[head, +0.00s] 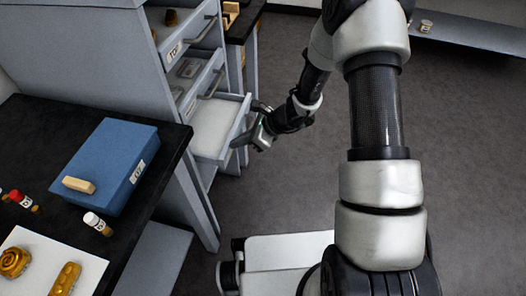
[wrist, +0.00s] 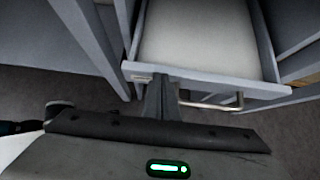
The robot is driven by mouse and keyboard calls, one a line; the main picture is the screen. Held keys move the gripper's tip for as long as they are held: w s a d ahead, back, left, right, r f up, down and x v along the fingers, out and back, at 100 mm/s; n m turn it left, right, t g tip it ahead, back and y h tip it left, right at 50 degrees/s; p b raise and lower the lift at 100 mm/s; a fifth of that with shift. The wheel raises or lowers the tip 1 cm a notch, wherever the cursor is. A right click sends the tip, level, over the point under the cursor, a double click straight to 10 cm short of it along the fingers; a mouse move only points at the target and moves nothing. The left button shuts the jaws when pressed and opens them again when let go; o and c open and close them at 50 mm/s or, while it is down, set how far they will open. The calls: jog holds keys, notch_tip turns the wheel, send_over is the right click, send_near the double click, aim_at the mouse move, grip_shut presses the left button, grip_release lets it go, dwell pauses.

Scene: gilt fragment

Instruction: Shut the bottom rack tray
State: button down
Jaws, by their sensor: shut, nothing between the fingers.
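The bottom rack tray (head: 217,128) is pulled out of the grey rack (head: 190,175) and looks empty in the head view. In the wrist view the tray (wrist: 200,40) fills the top middle, with its front edge and metal handle (wrist: 215,104) facing me. My gripper (head: 243,141) is at the tray's front. Its closed fingers (wrist: 163,98) lie against or very near the front panel, left of the handle; I cannot tell whether they touch. Nothing is held.
Two other trays (head: 195,85) above also stand partly out. A black-topped table (head: 140,215) at left holds a blue box (head: 108,165), small bottles (head: 98,223) and a white sheet with gilt pieces (head: 50,265). Grey floor (head: 290,190) is clear right of the rack.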

jog(key=w+a, duration=0.1)
jog(key=a, duration=0.2)
jog(key=w+a, duration=0.1)
jog(key=a, duration=0.2)
jog(key=w+a, duration=0.1)
jog(key=a, duration=0.2)
jog(key=shift+f+b, duration=0.1)
jog(key=shift+b, duration=0.25)
jog(key=shift+w+a, duration=0.1)
jog(key=shift+a, duration=0.2)
jog(key=shift+a+r, duration=0.1)
jog(key=shift+r, duration=0.15)
